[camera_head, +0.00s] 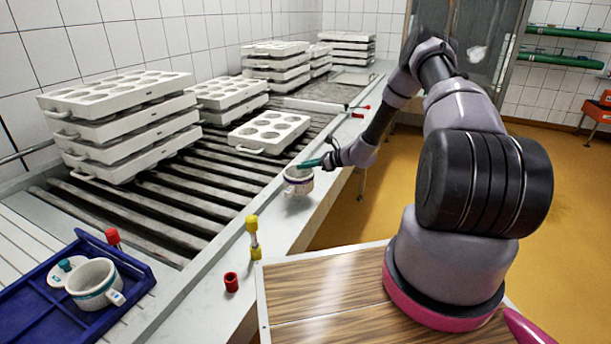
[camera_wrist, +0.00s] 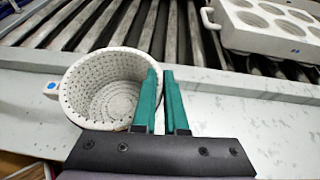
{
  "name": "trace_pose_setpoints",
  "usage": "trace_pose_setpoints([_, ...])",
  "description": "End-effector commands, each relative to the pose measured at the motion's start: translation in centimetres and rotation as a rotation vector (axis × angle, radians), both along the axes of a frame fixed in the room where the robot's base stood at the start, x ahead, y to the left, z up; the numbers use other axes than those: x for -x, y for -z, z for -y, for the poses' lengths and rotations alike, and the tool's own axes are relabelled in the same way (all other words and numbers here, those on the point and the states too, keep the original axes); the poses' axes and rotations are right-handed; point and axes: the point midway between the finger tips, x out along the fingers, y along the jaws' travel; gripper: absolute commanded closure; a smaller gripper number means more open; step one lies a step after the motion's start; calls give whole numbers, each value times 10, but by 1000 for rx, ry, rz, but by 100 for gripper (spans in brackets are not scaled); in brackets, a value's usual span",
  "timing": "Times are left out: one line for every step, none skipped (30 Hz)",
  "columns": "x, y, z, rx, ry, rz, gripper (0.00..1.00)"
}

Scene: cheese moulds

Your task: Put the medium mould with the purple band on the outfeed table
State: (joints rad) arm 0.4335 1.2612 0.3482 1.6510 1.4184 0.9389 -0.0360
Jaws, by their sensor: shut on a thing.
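The white mould with the purple band (camera_head: 298,184) is at the edge of the pale steel ledge beside the roller conveyor. In the wrist view the mould (camera_wrist: 100,92) shows its empty, perforated inside and a blue-marked tab on its left. My gripper (camera_head: 312,163) has its green fingers shut on the mould's rim at its right side; the fingers also show in the wrist view (camera_wrist: 166,98). The mould looks upright. I cannot tell whether its base touches the ledge. No outfeed table can be made out for certain.
A blue tray (camera_head: 135,262) at lower left holds a teal-banded mould (camera_head: 95,280) and a white disc. A yellow-ended piece (camera_head: 254,238) and a red piece (camera_head: 232,282) stand on the ledge. White multi-hole blocks (camera_head: 270,132) are on the rollers, several stacked. A wooden top (camera_head: 330,290) is in front.

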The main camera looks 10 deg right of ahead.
Motion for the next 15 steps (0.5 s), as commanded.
trace_pose_setpoints([0, 4, 0, -1, 0, 0, 100])
trace_pose_setpoints([0, 7, 0, -1, 1, 0, 100])
trace_pose_setpoints([0, 13, 0, -1, 1, -2, 100])
trace_pose_setpoints([1, 18, 0, -2, 1, -2, 100])
trace_pose_setpoints([0, 23, 0, -2, 1, -2, 100])
trace_pose_setpoints([0, 29, 0, -2, 1, -2, 100])
trace_pose_setpoints([0, 33, 0, -2, 2, -1, 100])
trace_pose_setpoints([0, 36, 0, -2, 2, -1, 100])
trace_pose_setpoints([0, 39, 0, -2, 2, -1, 100])
trace_pose_setpoints([0, 40, 0, -1, 1, 0, 100])
trace_pose_setpoints([0, 40, 0, -1, 1, 0, 100])
trace_pose_setpoints([0, 40, 0, -1, 1, 1, 100])
trace_pose_setpoints([0, 39, 0, -1, 1, 1, 100])
trace_pose_setpoints([0, 39, 0, -1, 1, 1, 100])
trace_pose_setpoints([0, 39, 0, -1, 1, 1, 100])
